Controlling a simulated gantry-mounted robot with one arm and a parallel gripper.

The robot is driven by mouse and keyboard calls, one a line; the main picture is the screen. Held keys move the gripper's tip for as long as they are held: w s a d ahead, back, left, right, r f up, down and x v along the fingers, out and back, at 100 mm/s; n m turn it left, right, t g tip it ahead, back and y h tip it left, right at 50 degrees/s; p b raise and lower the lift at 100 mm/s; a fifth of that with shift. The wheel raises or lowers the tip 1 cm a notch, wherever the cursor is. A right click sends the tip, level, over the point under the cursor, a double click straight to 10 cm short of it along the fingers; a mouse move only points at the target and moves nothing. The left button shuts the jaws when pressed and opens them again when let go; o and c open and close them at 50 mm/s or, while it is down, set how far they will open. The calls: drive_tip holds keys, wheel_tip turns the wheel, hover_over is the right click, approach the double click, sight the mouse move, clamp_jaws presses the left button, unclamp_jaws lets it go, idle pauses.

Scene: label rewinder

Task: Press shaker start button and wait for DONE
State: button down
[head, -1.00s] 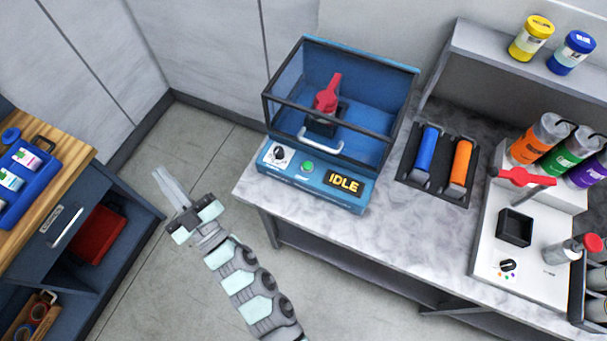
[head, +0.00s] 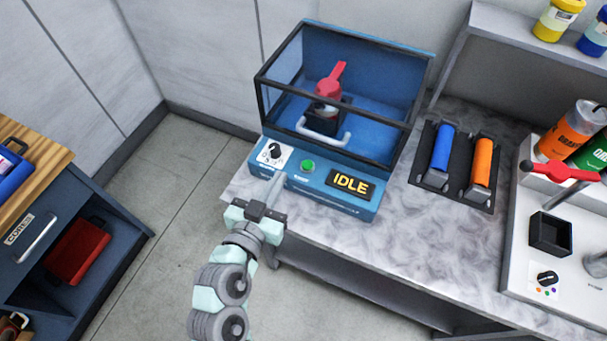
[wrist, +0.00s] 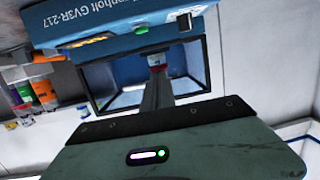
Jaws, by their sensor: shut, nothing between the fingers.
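The blue shaker (head: 340,105) stands on the marble-topped bench, with a dark-framed clear cover and a white handle at its front. A red-handled item (head: 330,82) sits inside it.
A black rack (head: 455,165) with a blue and an orange cylinder stands right of the shaker. Further right is a white machine (head: 545,285) with a red lever. A wooden-topped cabinet (head: 50,160) stands at the left, with open floor between.

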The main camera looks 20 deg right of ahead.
drive_tip(key=shift+s+d+f+m+g, duration=0.5)
drive_tip(key=shift+s+d+m+g, duration=0.1)
drive_tip(key=shift+s, duration=0.25)
drive_tip(key=shift+d, duration=0.1)
hover_over(304, 176)
drive_tip(key=shift+s+f, duration=0.15)
drive_tip(key=shift+f, duration=0.35)
drive_tip(key=shift+s+f, duration=0.15)
drive_tip(key=shift+f, duration=0.35)
wheel_tip(304, 176, down, 4)
drive_tip(key=shift+w+r, duration=0.15)
drive_tip(key=shift+r, duration=0.1)
drive_tip(key=shift+w+f, duration=0.1)
drive_tip(key=shift+f, duration=0.15)
